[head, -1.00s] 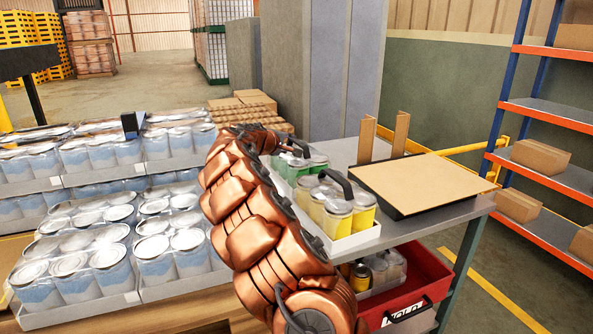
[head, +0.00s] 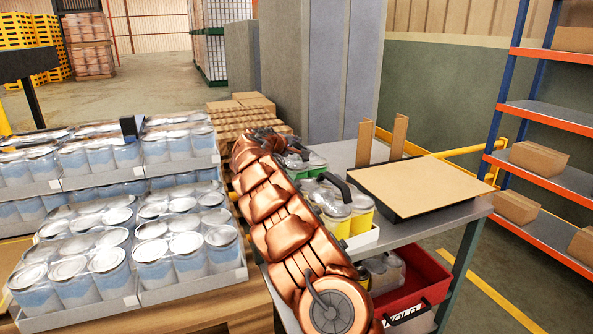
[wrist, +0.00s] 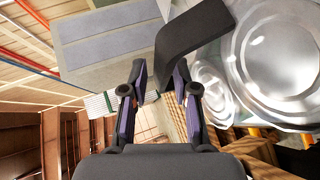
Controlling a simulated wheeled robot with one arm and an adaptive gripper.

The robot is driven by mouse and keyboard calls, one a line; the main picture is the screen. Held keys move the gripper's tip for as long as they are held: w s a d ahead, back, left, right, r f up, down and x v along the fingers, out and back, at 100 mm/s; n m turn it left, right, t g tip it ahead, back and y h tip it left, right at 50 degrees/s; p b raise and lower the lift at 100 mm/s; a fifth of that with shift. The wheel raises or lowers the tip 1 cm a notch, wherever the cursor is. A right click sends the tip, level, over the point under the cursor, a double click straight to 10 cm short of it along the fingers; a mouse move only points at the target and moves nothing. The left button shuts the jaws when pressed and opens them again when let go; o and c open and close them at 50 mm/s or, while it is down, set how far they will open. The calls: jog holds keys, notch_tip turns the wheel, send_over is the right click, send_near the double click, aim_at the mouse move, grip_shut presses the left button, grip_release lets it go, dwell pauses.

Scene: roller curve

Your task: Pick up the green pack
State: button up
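The green pack (head: 309,174) stands at the left end of the grey table, grey lids on top and a thin green band showing; my copper arm hides much of it. A yellow pack (head: 360,216) with a black handle stands in front of it. In the wrist view my gripper (wrist: 160,72) is open, with a gap between its fingers. A black curved handle (wrist: 200,35) lies just beyond and right of the fingertips, with silver lids (wrist: 270,60) beside it. In the head view my gripper is mostly hidden behind my arm.
The grey table (head: 432,216) also bears a black tray with a tan board (head: 415,185). A red bin (head: 420,280) sits below. Stacked trays of blue-white cans (head: 110,260) fill the left. An orange-blue shelf (head: 560,180) stands right.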

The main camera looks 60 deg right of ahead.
jog(key=shift+d+f, duration=0.25)
jog(key=shift+d, duration=0.4)
grip_shut()
dwell(0.4)
